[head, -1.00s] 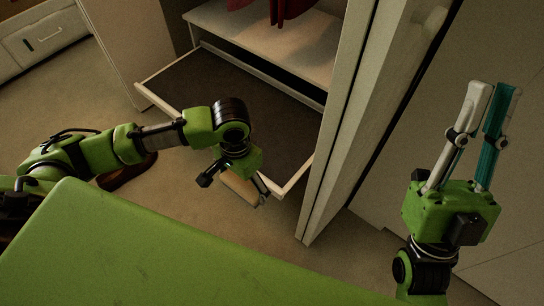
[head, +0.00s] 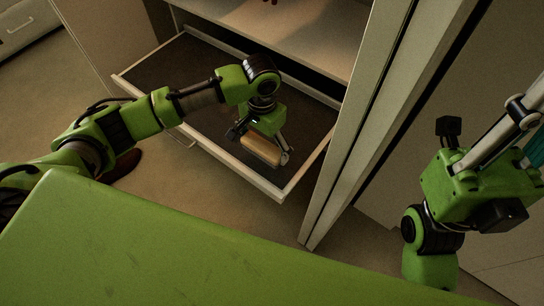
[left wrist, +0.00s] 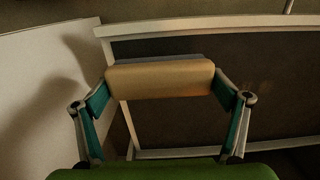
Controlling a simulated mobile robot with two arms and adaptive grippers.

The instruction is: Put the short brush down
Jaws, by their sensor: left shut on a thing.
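The short brush (head: 262,149) has a pale tan wooden body. My left gripper (head: 258,145) is shut on it and holds it over the pulled-out drawer (head: 225,158), near the front rim. In the left wrist view the brush (left wrist: 160,78) lies crosswise between the two fingertips, with a grey strip along its far edge. Whether the brush touches the drawer floor cannot be told. My right gripper (head: 530,115) stands at the right edge with its fingers partly cut off.
The drawer's dark floor (head: 180,80) looks bare. A pale shelf (head: 290,38) lies above and behind it, and a tall cabinet panel (head: 345,140) stands close on the right. A green surface (head: 150,245) fills the foreground.

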